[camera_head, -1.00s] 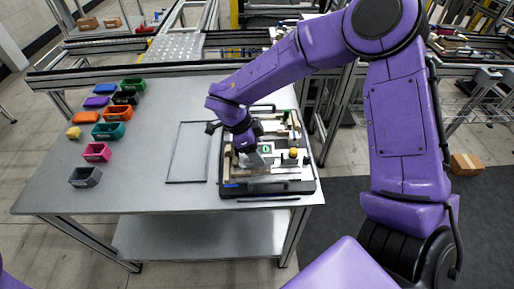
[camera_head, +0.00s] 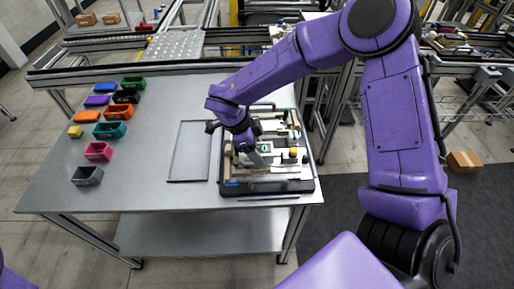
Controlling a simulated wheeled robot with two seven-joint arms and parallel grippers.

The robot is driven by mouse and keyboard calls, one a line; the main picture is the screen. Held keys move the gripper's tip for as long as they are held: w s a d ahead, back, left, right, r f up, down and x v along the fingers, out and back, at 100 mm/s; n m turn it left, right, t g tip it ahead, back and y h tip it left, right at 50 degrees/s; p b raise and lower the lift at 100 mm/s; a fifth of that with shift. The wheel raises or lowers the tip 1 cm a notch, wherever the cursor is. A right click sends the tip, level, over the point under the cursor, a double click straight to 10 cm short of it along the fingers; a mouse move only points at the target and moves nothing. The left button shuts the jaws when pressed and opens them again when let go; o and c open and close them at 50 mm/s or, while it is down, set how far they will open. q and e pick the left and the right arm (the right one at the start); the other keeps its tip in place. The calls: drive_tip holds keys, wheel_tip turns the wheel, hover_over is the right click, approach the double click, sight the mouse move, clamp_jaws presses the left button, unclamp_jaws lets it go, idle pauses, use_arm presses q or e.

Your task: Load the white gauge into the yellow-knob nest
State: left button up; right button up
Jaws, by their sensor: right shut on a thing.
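My right gripper (camera_head: 251,150) reaches down over the left-middle of the black-rimmed pallet (camera_head: 228,190) on the table. It is shut on a pale, flat piece, which looks like the white gauge (camera_head: 257,161); its outline is small and partly hidden by the fingers. The yellow knob (camera_head: 293,153) stands on the pallet just right of the gripper. The nest beside the knob is too small to make out clearly, and I cannot tell whether the gauge touches it. My left gripper is out of view.
Several coloured bins, among them a pink one (camera_head: 98,151) and a grey one (camera_head: 87,176), stand at the table's left. A thin dark frame (camera_head: 189,152) lies left of the pallet. Bare table (camera_head: 140,185) lies between bins and frame.

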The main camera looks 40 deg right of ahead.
drive_tip(key=shift+f, duration=0.15)
drive_tip(key=shift+f+b, duration=0.4)
drive_tip(key=shift+f, duration=0.35)
drive_tip(key=o, duration=1.2)
drive_tip(key=shift+o, duration=0.2)
drive_tip(key=b+v, duration=0.1)
drive_tip(key=v, duration=0.9)
drive_tip(key=shift+r, duration=0.25)
